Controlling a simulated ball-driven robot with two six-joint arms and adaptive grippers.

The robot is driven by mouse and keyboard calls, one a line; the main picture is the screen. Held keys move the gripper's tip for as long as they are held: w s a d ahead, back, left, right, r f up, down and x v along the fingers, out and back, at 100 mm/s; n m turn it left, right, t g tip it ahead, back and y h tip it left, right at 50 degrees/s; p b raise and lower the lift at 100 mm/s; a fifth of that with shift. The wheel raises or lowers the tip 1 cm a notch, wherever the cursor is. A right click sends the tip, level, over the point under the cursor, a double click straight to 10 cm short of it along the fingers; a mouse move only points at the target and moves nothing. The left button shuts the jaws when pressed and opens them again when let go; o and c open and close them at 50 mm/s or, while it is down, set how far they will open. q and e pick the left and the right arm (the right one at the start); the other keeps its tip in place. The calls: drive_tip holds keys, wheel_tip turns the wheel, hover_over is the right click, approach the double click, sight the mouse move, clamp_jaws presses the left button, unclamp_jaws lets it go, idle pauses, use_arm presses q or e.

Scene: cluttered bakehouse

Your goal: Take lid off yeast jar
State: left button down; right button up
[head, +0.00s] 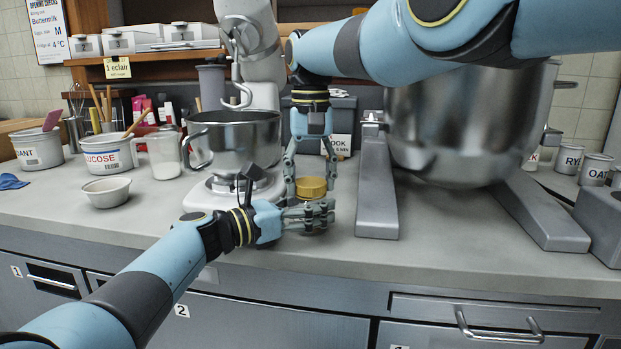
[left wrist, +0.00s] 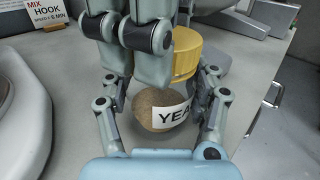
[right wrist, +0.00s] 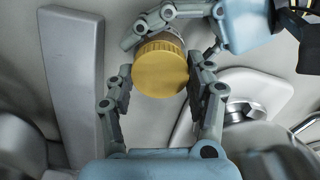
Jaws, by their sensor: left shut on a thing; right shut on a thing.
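The yeast jar (left wrist: 158,112) is a small rounded jar of brown grains with a white label reading "YEA". My left gripper (head: 318,214) comes in from the side and is shut around its body, one finger on each side. The yellow ribbed lid (head: 311,187) is above the jar and also shows in the left wrist view (left wrist: 186,55). My right gripper (head: 311,182) points down from above and is shut on the lid, its fingers on opposite sides (right wrist: 160,80). Fingers hide the join, so I cannot tell whether lid and jar touch.
A stand mixer with a steel bowl (head: 233,142) stands close on the left. A large mixer's steel bowl (head: 458,125) and grey foot (head: 377,190) stand close on the right. The counter's front strip is clear.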

use_arm(q)
drive_tip(key=shift+w+a, duration=0.1)
use_arm(e)
drive_tip(key=n, duration=0.2)
drive_tip(key=shift+n, duration=0.4)
drive_tip(key=o, duration=1.3)
